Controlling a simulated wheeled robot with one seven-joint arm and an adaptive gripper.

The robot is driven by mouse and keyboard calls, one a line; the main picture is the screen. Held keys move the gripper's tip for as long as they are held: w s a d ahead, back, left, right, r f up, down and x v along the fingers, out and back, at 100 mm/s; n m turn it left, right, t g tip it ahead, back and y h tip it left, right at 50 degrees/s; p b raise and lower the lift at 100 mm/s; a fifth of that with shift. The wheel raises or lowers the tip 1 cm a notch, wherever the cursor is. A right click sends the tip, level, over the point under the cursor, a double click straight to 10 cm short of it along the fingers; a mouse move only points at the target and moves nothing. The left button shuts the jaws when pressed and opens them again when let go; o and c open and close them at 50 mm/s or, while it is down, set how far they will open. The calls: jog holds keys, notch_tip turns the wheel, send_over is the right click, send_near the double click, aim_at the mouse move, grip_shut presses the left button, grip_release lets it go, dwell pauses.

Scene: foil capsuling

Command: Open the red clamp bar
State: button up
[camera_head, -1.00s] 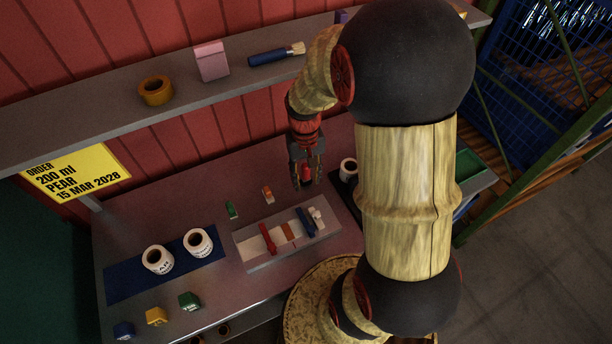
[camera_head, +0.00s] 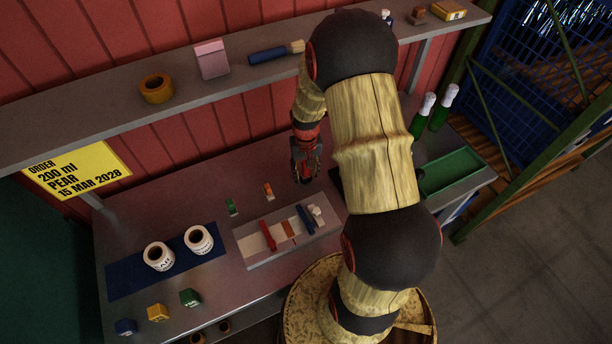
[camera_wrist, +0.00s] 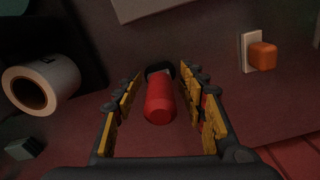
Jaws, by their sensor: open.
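A red bar with a rounded end (camera_wrist: 160,100) shows in the wrist view, rising from a dark mount. It looks like the clamp bar. My gripper (camera_wrist: 162,108) is open, with its yellow-padded fingers on either side of the bar. I see a gap on both sides, so it is not gripped. In the head view my gripper (camera_head: 306,172) points down over the back of the bench, right of the orange switch-like piece (camera_head: 268,191). The bar cannot be made out clearly there, as the gripper covers that spot.
A white roll (camera_wrist: 40,84) stands left in the wrist view, and the orange piece (camera_wrist: 262,56) is to the right. A pale tray (camera_head: 262,262) holds a red tool (camera_head: 268,236) and others. Green bottles (camera_head: 422,115) and a green tray (camera_head: 462,172) are at right. The shelf (camera_head: 110,118) runs behind.

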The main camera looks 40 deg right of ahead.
jog(key=shift+s+a+f, duration=0.1)
jog(key=shift+s+f, duration=0.1)
jog(key=shift+f, duration=0.4)
jog(key=shift+w+f, duration=0.1)
jog(key=shift+f, duration=0.5)
jog(key=shift+r, duration=0.1)
